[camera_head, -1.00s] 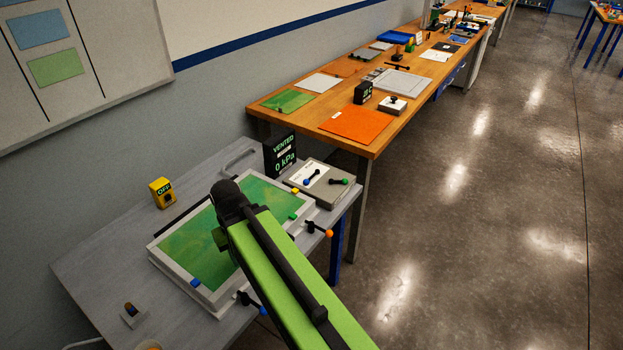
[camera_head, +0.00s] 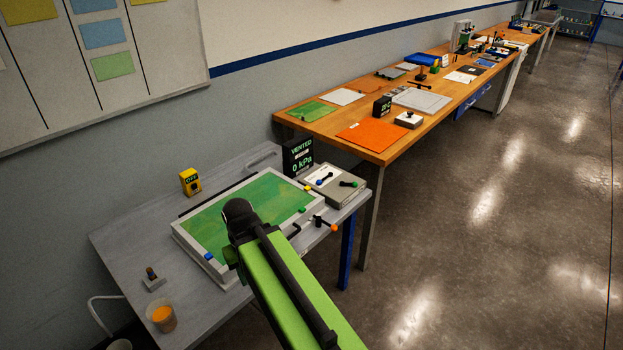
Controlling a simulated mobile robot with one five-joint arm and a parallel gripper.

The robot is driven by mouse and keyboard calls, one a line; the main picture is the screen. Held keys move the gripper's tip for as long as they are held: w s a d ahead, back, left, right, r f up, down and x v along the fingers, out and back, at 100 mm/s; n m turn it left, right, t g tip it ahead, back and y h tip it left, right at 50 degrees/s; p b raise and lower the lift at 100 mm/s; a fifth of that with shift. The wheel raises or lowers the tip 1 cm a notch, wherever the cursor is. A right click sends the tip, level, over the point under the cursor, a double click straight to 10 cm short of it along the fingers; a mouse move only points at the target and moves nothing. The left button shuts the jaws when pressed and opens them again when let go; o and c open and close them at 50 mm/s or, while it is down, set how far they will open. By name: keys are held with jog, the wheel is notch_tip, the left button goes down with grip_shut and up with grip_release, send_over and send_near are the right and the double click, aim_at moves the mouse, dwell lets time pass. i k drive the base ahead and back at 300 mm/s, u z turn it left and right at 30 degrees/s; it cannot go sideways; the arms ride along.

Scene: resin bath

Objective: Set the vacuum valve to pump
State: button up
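A grey box (camera_head: 350,193) at the right end of the grey table carries a white label plate and two small levers. A black display (camera_head: 298,157) behind the box reads "VENTED" and "0 kPa". My gripper (camera_head: 236,214) is over the green-filled tray (camera_head: 190,250), left of the levers and apart from them. Its fingers are hidden by the arm's end.
A yellow switch box (camera_head: 190,181) stands behind the tray. Clamps with an orange knob (camera_head: 334,227) sit at the tray's right side. A cup of orange liquid (camera_head: 162,315) stands front left. A wooden bench (camera_head: 375,148) lies beyond; the floor at right is clear.

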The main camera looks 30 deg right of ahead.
aim_at(318, 182)
jog(key=u, duration=0.15)
jog(key=i, duration=0.85)
